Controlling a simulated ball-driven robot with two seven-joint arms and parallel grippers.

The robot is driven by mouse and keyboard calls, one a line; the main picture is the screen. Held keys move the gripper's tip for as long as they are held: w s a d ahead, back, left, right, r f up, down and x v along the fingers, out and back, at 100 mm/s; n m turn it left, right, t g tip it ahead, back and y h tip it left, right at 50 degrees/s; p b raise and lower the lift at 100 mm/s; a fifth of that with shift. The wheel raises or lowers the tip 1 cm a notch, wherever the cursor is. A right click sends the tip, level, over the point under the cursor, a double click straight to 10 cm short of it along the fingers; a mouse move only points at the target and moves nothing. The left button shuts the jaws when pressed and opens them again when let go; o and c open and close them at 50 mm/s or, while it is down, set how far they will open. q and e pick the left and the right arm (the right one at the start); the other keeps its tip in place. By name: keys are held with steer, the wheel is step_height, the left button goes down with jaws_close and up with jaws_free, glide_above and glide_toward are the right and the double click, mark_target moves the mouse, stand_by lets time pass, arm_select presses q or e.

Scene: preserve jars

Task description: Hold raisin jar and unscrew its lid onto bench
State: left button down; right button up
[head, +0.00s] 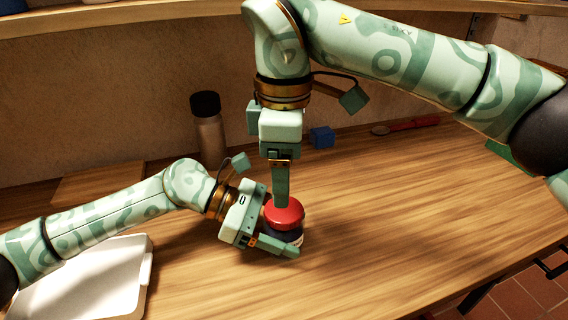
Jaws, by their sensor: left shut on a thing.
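The raisin jar (296,238) stands on the wooden bench, with a dark body and a red lid (287,216) on top. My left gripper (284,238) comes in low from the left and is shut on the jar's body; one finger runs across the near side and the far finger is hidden. My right gripper (281,203) points straight down from above, its tip at the lid's back edge. I see only one of its fingers edge-on, so I cannot tell whether it is open or grips the lid.
A white tray (140,290) lies at the front left. A tall bottle with a black cap (208,125), a small blue block (321,137) and a red-handled tool (415,123) are at the back. The bench (420,220) is clear right of the jar.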

mark_target(284, 229)
step_height(284, 229, down, 7)
steer(key=shift+f, duration=0.1)
stand_by(0.3)
steer(key=c, duration=1)
steer(key=n, duration=0.6)
steer(key=shift+n, duration=0.4)
steer(key=o, duration=1.1)
